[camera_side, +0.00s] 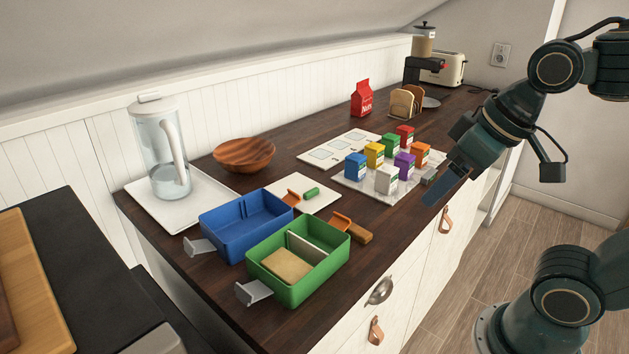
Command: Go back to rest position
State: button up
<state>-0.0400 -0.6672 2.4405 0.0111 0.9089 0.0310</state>
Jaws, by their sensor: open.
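My gripper (442,187) is at the end of my dark arm, which reaches in from the right. It is over the front edge of the dark wooden counter (215,297), just right of a group of small coloured boxes. Nothing shows held in it. The fingers are seen nearly edge-on, so the gap between them is hard to make out. The nearest boxes are purple (404,166), orange (420,153) and white (386,180). My gripper looks apart from them.
A green bin (330,262) and blue bin (228,240) stand at the counter's front left. A glass pitcher (160,150) and wooden bowl (244,153) are behind. A red bag (361,98), bread rack (405,102) and toaster (443,68) stand at the back. Open floor (530,240) lies right.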

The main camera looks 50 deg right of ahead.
jog(key=shift+s+d+f, duration=0.15)
jog(key=shift+s+f, duration=0.05)
jog(key=shift+s, duration=0.3)
jog(key=shift+s+d+f, duration=0.15)
jog(key=shift+s+f, duration=0.05)
jog(key=shift+s, duration=0.25)
